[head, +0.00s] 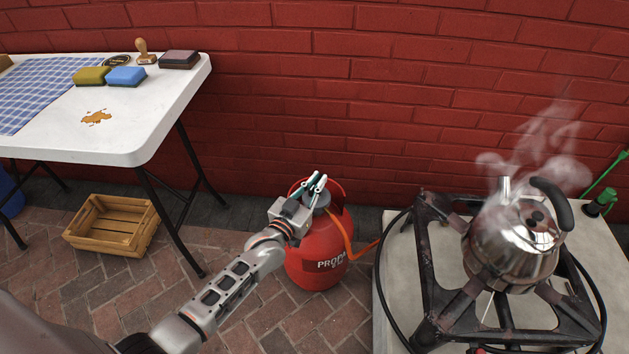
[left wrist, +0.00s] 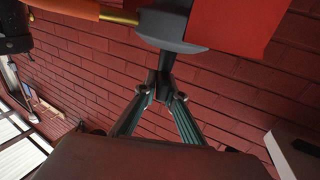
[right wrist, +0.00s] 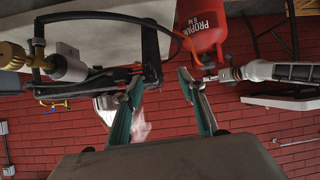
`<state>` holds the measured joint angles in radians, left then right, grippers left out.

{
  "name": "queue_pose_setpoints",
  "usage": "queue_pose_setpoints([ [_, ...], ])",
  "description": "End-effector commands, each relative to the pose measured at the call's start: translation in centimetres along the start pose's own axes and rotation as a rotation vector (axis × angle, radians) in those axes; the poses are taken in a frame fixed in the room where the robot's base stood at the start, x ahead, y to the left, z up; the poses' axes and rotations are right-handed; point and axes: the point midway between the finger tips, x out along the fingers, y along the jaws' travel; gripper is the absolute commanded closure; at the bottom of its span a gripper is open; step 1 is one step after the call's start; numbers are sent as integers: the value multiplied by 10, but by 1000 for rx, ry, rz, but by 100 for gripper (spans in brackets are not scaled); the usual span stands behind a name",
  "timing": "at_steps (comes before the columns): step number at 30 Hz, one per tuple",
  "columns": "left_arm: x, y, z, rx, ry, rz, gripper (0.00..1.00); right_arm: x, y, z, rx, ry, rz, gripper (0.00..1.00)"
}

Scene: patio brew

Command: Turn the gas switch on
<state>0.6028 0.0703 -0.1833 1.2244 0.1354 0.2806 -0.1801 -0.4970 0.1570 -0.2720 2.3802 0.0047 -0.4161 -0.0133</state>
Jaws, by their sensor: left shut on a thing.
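A red propane tank (head: 318,262) stands on the brick floor between the folding table and the stove. A dark grey regulator (left wrist: 172,28) with a brass fitting and orange hose shows at its top in the left wrist view. My left gripper (head: 318,184) is at the tank's top. In the left wrist view its fingers (left wrist: 163,84) converge and are shut on a small dark part under the regulator, seemingly the gas switch; the fingers partly hide it. My right gripper (right wrist: 160,84) is open and empty, seen only in the right wrist view. The tank also shows there (right wrist: 205,22).
A steaming steel kettle (head: 512,245) stands on the black burner frame (head: 432,262) at the right. An orange hose (head: 342,236) leads from the tank toward it. A white folding table (head: 150,125) and a wooden crate (head: 112,222) are at the left. A red brick wall stands behind.

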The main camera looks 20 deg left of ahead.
Motion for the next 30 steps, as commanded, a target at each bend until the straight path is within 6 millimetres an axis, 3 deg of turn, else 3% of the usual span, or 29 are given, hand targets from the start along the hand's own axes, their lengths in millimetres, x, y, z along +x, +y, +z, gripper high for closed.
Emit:
queue_pose_setpoints([
  [12, -1, 0, 2, -4, -1, -179, 100, 0, 4, 7, -11, -14, 6, 60],
  [30, 0, -1, 1, 1, 0, -213, 100, -1, 2, 2, -3, -8, 6, 60],
])
